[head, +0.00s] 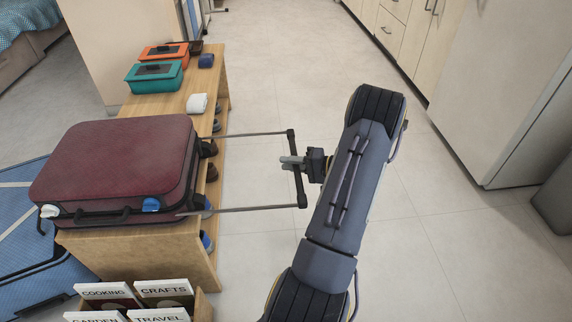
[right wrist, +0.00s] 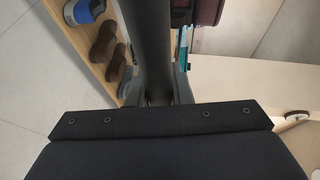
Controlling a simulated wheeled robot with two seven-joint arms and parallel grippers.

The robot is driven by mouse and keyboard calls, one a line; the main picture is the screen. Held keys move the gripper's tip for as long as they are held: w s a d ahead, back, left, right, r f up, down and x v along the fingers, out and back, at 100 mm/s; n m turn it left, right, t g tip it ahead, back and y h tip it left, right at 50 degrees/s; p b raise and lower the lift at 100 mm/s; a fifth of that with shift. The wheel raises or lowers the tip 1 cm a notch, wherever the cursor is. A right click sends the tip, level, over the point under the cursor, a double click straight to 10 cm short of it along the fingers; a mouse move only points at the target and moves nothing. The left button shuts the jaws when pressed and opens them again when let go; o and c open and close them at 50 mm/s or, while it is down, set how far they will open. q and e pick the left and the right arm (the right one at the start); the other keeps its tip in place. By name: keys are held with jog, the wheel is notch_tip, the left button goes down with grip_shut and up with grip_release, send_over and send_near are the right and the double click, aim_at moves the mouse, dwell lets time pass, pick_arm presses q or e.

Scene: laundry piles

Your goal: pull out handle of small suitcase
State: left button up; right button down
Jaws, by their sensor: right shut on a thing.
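The small suitcase (head: 115,158) is dark red and lies flat on a wooden bench in the head view. Its handle (head: 295,172) stands out to the right on two thin metal rods, with a dark crossbar at the end. My right gripper (head: 292,163) is shut on the crossbar near its middle. In the right wrist view, the dark bar of the handle (right wrist: 146,45) runs between the fingers, and an edge of the suitcase (right wrist: 208,12) shows at the top. My left gripper is not in view.
The wooden bench (head: 217,262) holds teal (head: 154,77) and orange (head: 163,55) boxes, with shoes on its lower shelf. Open floor (head: 270,80) lies right of the bench; cabinets stand farther right.

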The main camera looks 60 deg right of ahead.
jog(key=shift+s+d+f, duration=0.1)
jog(key=shift+s+d, duration=0.05)
jog(key=shift+s, duration=0.05)
jog(key=c, duration=1.3)
grip_release()
jog(key=shift+s, duration=0.15)
jog(key=p+v, duration=0.2)
jog(key=v, duration=0.5)
jog(key=shift+s, duration=0.3)
jog(key=shift+d, duration=0.1)
